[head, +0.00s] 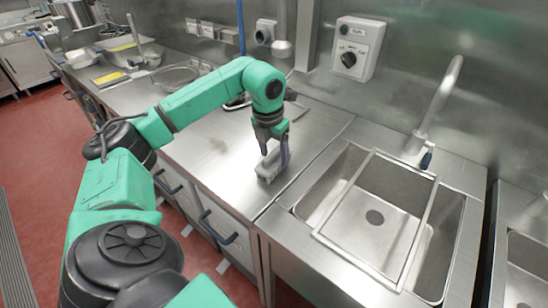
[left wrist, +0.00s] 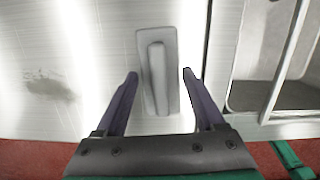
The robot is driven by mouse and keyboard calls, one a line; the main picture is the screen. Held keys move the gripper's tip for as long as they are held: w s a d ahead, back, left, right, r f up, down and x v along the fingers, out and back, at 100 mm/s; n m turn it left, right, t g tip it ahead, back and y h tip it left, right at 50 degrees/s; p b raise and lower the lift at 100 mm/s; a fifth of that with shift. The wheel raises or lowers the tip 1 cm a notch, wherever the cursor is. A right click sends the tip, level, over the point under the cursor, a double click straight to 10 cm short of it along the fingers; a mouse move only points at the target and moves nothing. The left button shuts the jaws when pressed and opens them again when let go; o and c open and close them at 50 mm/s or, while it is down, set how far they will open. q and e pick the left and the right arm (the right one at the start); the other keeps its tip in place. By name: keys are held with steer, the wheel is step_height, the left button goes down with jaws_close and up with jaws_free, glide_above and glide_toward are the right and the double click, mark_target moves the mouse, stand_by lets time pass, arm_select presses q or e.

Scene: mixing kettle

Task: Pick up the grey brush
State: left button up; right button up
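The grey brush (head: 266,172) lies on the steel counter just left of the sink. In the left wrist view the brush (left wrist: 171,50) shows as a rectangular grey block with a raised handle along its middle. My left gripper (head: 275,152) points down over the brush and partly hides it in the head view. In the left wrist view its two purple fingers (left wrist: 159,73) are apart, one on each side of the brush, with gaps between them and it. I cannot tell exactly how high the fingertips are. My right gripper is not in view.
A sink (head: 375,216) with a rectangular frame across it and a tall faucet (head: 437,100) stands right of the brush. A control box (head: 351,52) is on the wall. A round mesh strainer (head: 176,76) lies farther left. The counter left of the brush is clear.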

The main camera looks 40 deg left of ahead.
arm_select(q)
steer(key=c, duration=0.9)
steer(key=shift+r, duration=0.1)
step_height(320, 180, up, 10)
steer(key=shift+w+f+p, duration=0.1)
steer(key=shift+p, duration=0.3)
step_height(320, 180, up, 10)
steer(key=p, duration=0.6)
glide_above(275, 152)
steer(key=shift+a, duration=0.15)
